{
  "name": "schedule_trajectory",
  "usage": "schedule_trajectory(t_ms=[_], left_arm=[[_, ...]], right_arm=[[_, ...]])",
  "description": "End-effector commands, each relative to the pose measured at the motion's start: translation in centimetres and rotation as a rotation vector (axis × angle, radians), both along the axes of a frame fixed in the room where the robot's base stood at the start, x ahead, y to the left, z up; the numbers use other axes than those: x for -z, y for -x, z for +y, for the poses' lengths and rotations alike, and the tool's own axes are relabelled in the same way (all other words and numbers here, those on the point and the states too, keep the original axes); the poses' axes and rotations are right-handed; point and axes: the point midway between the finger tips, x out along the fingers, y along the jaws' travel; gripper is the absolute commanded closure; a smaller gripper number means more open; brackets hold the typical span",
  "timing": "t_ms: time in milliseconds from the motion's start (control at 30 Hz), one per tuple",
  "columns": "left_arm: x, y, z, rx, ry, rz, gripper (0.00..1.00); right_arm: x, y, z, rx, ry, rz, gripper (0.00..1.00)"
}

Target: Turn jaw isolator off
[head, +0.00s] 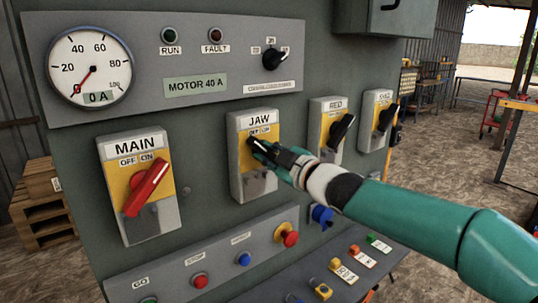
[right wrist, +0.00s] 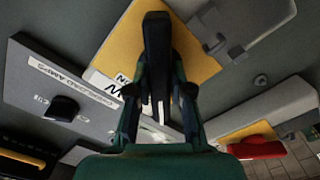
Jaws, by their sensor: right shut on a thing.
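The JAW isolator (head: 245,180) is a grey box with a yellow plate and OFF and ON labels, in the middle of the panel. My right gripper (head: 260,148) reaches it from the right and is shut on its black handle, which shows between the fingers in the right wrist view (right wrist: 158,45). The gripper hides much of the handle in the head view. The visible dark end lies at the upper left of the plate, just under the OFF label. My left gripper is not in view.
The MAIN isolator (head: 148,225) with its red handle (head: 148,187) is to the left. Two isolators with black handles (head: 341,131) (head: 388,117) are to the right. A push-button strip (head: 215,262) runs below. A gauge (head: 89,68) reading near zero is at upper left.

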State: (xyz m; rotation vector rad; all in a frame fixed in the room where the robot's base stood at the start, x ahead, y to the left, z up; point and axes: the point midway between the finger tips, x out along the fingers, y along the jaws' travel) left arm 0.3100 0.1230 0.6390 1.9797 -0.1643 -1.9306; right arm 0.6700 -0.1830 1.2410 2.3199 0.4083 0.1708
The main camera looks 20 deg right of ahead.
Motion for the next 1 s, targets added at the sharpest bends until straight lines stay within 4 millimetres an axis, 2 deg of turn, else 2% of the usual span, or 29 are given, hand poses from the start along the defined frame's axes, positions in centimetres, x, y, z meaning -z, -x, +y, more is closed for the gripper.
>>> schedule_trajectory(t_ms=[367, 400, 533, 867, 1000], left_arm=[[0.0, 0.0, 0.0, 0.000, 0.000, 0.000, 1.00], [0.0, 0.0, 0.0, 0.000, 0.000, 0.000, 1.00], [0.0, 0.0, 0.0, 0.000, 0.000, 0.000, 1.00], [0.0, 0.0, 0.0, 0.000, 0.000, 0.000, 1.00], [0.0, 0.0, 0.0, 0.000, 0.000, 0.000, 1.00]], right_arm=[[0.2, 0.0, 0.1, -0.003, 0.013, 0.000, 1.00], [0.2, 0.0, 0.1, -0.003, 0.013, 0.000, 0.77], [0.2, 0.0, 0.1, -0.002, 0.011, 0.000, 0.55], [0.1, 0.1, 0.0, -0.001, 0.008, -0.002, 0.54], [0.0, 1.1, -0.4, 0.000, 0.008, -0.003, 0.54]])
